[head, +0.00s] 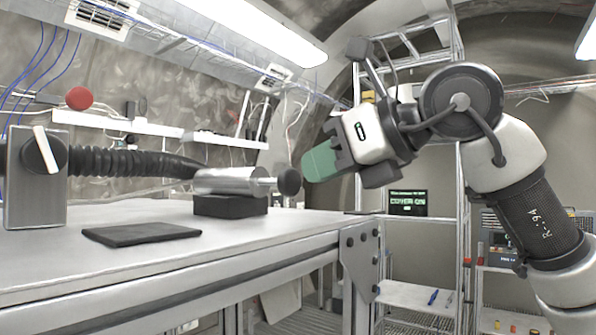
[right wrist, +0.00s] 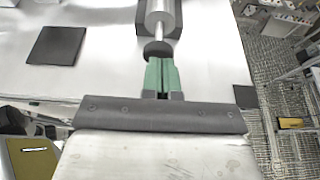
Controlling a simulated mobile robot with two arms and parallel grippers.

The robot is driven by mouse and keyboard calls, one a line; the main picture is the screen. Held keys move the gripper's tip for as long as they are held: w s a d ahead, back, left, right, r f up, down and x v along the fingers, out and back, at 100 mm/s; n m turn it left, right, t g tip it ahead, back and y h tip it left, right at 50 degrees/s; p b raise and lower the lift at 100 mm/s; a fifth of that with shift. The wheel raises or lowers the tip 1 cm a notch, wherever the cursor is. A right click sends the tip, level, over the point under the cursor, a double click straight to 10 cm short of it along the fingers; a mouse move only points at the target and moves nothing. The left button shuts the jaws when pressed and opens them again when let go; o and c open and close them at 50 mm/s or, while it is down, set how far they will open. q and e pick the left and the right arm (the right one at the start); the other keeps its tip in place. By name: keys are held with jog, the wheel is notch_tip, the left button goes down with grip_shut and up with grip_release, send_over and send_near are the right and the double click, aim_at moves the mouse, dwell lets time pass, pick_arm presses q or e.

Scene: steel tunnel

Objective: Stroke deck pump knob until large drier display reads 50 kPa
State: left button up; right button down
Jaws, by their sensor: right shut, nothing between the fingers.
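The deck pump is a silver cylinder (head: 225,181) on a black block on the bench, with a short rod and a round black knob (head: 289,181) at its right end. The knob also shows in the right wrist view (right wrist: 157,49). The rod is partly out of the cylinder. My right gripper (head: 308,166) is shut and empty, its green fingers right beside the knob. In the right wrist view the fingertips (right wrist: 161,62) meet the knob's outline; I cannot tell if they touch. A dark screen (head: 408,203) behind reads "COVER ON" in green. My left gripper is not in view.
The grey bench (head: 200,250) ends just right of the pump. A black mat (head: 140,234) lies on it. A metal box with a dial (head: 37,165) stands left, joined to the pump by a black hose (head: 130,162). A metal shelf rack stands behind my right arm.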

pick_arm(q)
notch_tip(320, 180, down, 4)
jog(key=b, duration=0.2)
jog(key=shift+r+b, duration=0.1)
jog(key=shift+b, duration=0.25)
pick_arm(e)
jog(key=v, duration=0.9)
jog(key=shift+d, duration=0.2)
jog(key=shift+s+r, duration=0.2)
jog(key=shift+s, duration=0.05)
jog(key=shift+w, duration=0.1)
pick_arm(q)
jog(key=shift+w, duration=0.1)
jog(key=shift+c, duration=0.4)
